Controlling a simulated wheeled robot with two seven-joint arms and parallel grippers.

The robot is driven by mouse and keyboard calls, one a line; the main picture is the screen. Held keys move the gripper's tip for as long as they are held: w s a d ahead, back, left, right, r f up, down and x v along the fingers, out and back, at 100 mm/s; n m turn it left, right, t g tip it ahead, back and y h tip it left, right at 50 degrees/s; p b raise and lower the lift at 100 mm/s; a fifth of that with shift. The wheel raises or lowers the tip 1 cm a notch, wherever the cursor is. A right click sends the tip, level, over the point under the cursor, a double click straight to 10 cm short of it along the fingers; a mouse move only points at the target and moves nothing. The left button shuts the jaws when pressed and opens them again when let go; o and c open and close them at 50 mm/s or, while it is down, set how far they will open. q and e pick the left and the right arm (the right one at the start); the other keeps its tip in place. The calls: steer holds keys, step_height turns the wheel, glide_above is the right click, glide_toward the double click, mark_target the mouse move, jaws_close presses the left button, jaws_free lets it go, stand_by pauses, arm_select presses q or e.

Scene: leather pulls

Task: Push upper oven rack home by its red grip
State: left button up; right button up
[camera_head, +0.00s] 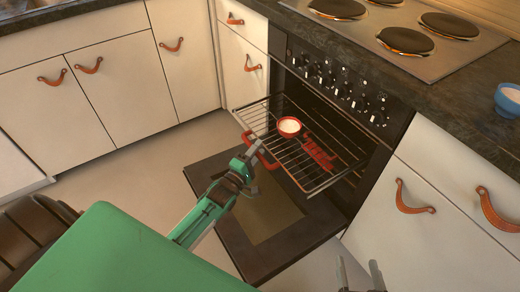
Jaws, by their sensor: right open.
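The upper oven rack (340,178) is a wire rack that sticks out of the oven over the lowered door. Its red grip (266,160) is on the front edge. My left gripper (252,162) is at the red grip, partly overlapping it in the picture. I cannot tell whether its fingers touch the grip or are closed around it. A red bowl (289,127) with white contents and a red slatted item (318,152) sit on the rack. My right gripper (360,277) is open and empty at the bottom edge, well short of the rack.
The oven door (287,245) lies open below the rack. Control knobs (340,90) line the panel above. White cabinets with leather pulls flank the oven. A blue bowl (508,100) and a hob (405,40) are on the dark counter. Floor is clear left of the door.

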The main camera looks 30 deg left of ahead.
arm_select(q)
steer(key=shift+x, duration=0.8)
arm_select(e)
steer(key=shift+w+d+r+t, duration=0.15)
steer(key=shift+w+r+t, duration=0.2)
steer(key=shift+r, duration=0.3)
